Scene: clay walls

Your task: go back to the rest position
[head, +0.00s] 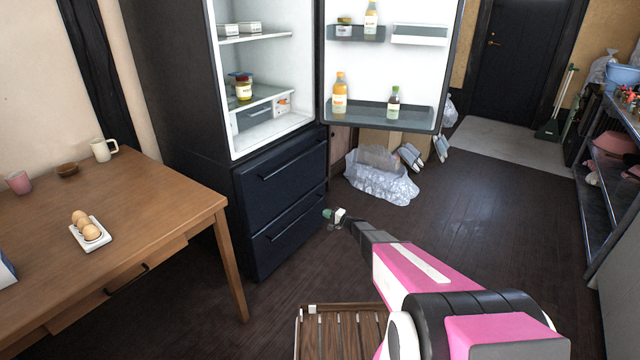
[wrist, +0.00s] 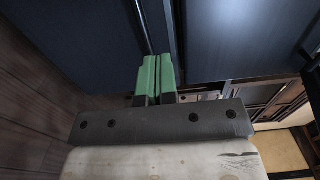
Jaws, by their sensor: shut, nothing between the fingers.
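My gripper (head: 328,214) is at the end of my pink and grey arm, in front of the fridge's lower drawers in the head view. In the wrist view my gripper (wrist: 155,76) shows two green fingers pressed together with nothing between them. The dark fridge (head: 285,185) stands behind it with its upper door open to the right. In the wrist view, dark panels fill the area beyond the fingertips.
A wooden table (head: 150,200) with an egg tray (head: 97,240) and a white mug (head: 103,150) stands at left. A slatted wooden piece (head: 330,325) is low in front. A plastic bag (head: 385,185) lies under the open door (head: 425,75). A shelf (head: 608,165) stands right; the floor between is clear.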

